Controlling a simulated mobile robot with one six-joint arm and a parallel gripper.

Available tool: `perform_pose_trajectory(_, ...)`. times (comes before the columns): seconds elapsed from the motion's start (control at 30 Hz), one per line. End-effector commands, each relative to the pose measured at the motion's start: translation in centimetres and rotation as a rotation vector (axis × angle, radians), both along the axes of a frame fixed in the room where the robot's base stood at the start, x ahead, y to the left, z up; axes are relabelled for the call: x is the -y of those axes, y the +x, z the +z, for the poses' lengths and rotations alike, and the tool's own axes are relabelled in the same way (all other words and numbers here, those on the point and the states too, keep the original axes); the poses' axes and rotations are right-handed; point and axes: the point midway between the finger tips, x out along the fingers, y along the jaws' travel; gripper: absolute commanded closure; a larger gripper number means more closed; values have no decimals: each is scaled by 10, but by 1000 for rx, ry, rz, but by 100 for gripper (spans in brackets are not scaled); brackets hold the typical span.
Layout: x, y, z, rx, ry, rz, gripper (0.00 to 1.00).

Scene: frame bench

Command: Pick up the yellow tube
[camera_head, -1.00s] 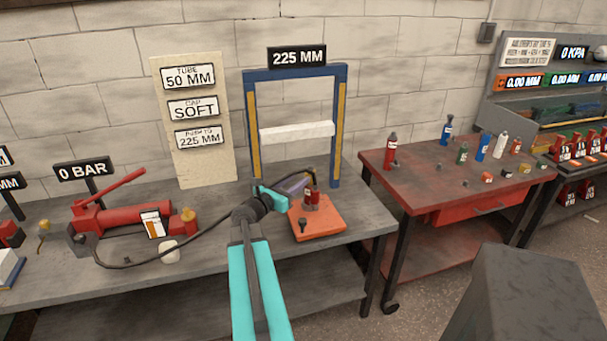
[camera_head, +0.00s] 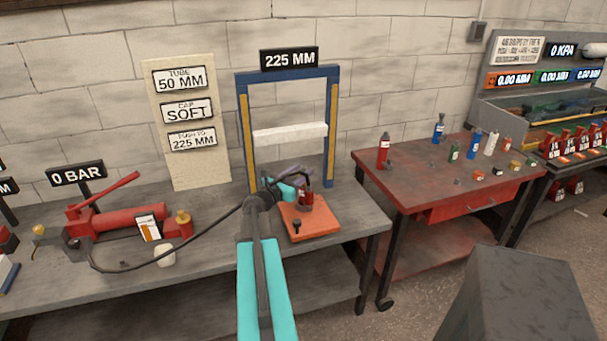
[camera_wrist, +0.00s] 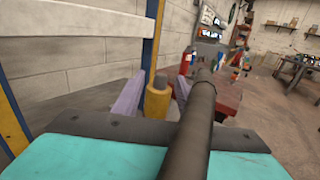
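In the head view my gripper (camera_head: 288,188) is beside a small red cylinder (camera_head: 305,197) on an orange plate (camera_head: 318,226), under the blue press frame. The yellow cylinder is not visible there; my arm may hide it. A thick dark hose (camera_wrist: 200,108) crosses the wrist view and hides part of the right finger.
A red hand pump (camera_head: 120,220) on the grey bench (camera_head: 215,262) has a hose running to the gripper area. The blue press frame (camera_head: 241,130) has a white crossbar (camera_head: 290,133). A red table (camera_head: 405,180) at right holds several coloured tubes and small caps.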

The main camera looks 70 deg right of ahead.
Motion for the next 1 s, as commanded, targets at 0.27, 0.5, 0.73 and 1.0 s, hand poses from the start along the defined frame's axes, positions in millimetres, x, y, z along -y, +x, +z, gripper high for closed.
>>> perform_pose_trajectory(0.27, 6, -1, 0, 1, 0, 1, 62)
perform_pose_trajectory(0.5, 6, -1, 0, 1, 0, 1, 62)
perform_pose_trajectory(0.73, 20, -4, 1, 1, 0, 0, 62)
perform_pose_trajectory(1.0, 48, -11, 1, 0, 0, 1, 62)
